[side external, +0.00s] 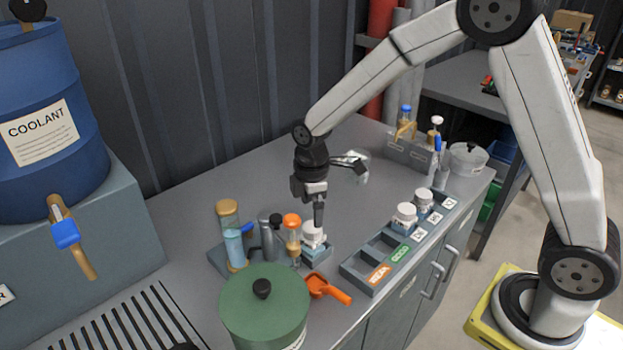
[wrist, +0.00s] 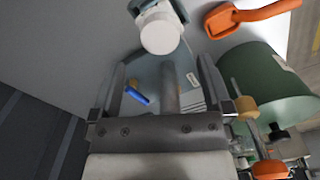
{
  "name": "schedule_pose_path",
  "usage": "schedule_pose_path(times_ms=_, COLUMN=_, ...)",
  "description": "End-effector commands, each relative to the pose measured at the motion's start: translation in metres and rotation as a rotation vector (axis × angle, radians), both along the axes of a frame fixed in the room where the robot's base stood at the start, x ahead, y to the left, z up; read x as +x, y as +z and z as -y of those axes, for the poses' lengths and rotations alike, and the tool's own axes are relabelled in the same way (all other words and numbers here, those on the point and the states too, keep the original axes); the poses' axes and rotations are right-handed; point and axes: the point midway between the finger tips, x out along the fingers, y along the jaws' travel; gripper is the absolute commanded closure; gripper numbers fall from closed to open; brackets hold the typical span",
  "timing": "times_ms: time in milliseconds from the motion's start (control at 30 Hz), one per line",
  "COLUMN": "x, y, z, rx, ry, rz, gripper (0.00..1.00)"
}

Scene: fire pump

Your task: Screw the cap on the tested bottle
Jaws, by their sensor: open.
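A small bottle with a white cap (side external: 313,234) stands in a small blue-grey holder (side external: 318,255) on the bench. In the wrist view the round white cap (wrist: 161,34) is seen at the top, beyond the fingertips. I cannot tell whether the cap is screwed tight. My gripper (side external: 319,222) points down just above and beside the cap. In the wrist view its two fingers (wrist: 165,70) are apart, and neither touches the cap. A grey cylinder (wrist: 170,90) shows between the fingers; I cannot tell what it is.
A labelled rack (side external: 372,281) holds two white-capped bottles (side external: 404,216) to the right. An orange scoop-like tool (side external: 328,290) and a green-lidded pot (side external: 262,315) stand in front. An orange-capped vial (side external: 292,240) and a tan-capped tube (side external: 232,240) stand close left.

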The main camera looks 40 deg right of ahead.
Motion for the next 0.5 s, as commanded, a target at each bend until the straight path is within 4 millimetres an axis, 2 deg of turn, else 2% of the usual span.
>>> schedule_pose_path(times_ms=300, x=-0.001, y=-0.038, z=0.000, rx=0.000, ry=-0.001, rz=-0.004, gripper=0.00)
schedule_pose_path(times_ms=500, x=0.000, y=-0.052, z=0.000, rx=0.000, ry=-0.001, rz=-0.001, gripper=0.00)
